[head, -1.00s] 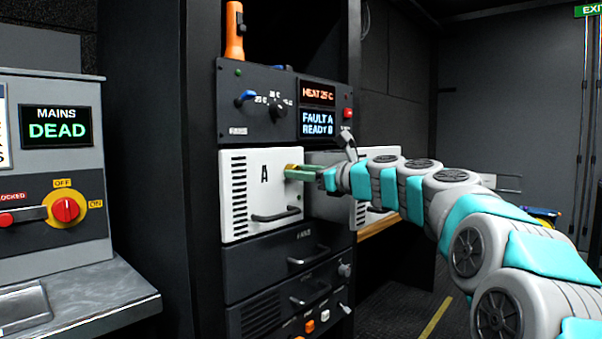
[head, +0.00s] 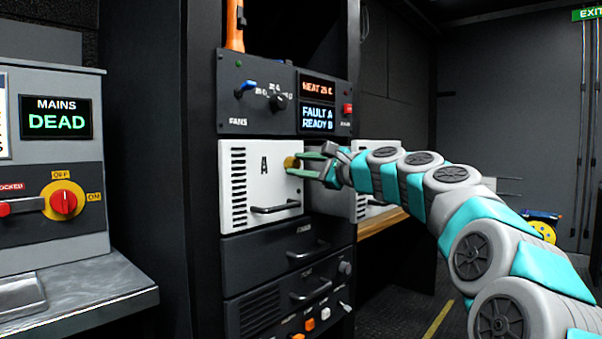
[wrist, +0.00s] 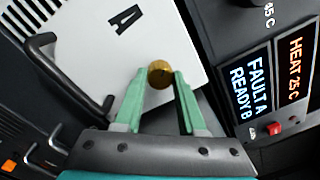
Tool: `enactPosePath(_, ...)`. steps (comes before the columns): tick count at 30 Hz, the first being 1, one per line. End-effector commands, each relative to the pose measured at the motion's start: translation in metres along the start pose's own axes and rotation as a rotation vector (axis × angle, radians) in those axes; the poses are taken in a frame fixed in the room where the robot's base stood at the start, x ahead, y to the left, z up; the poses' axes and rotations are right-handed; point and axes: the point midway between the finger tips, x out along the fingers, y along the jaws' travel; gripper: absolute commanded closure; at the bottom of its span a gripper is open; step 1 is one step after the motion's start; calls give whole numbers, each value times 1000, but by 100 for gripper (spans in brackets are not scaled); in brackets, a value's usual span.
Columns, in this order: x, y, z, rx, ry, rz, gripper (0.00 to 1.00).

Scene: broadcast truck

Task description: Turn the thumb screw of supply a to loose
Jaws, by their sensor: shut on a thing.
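Supply A is the white panel (head: 262,188) marked A in the rack, with vents at its left and a dark handle. It also fills the upper middle of the wrist view (wrist: 165,30). Its brass thumb screw (head: 290,163) is at the panel's right edge. In the wrist view the round screw head (wrist: 160,74) sits between my two green fingertips. My gripper (head: 299,164) is shut on the screw, one finger above and one below in the head view. The screw's thread is hidden, so I cannot tell how tight it is.
Above is a control panel (head: 262,95) with knobs and displays reading HEAT 25 C, FAULT A and READY B. Dark drawers with handles (head: 309,249) are below. At the left a grey cabinet shows MAINS DEAD (head: 57,118) and a red rotary switch (head: 63,202).

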Motion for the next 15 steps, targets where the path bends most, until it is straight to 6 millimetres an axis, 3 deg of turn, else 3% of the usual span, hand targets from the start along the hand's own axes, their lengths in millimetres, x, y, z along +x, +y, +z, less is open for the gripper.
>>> enactPosePath(15,1,5,-3,-491,-19,-1,100)
